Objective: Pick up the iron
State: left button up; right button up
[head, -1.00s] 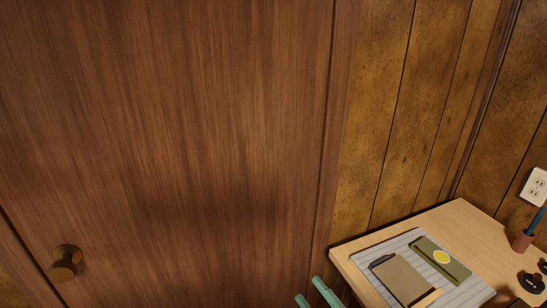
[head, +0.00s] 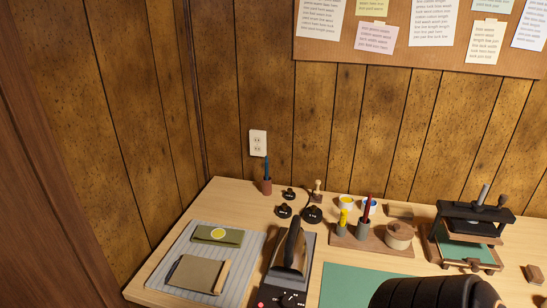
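The iron (head: 291,252) is on the desk, left of the middle of the head view. It has a dark curved handle and a grey metal body. It sits on a dark flat base (head: 273,284) with knobs and a red button near its front. Neither of my grippers shows in the head view now.
The wooden desk (head: 146,284) bears a striped mat (head: 236,284) left of the iron. Weights and a stamp stand behind it. A green mat (head: 345,282) and a small press (head: 470,232) are to the right.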

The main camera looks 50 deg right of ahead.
aim_at(289, 260)
jog(key=l+z, duration=0.15)
jog(key=z, duration=1.6)
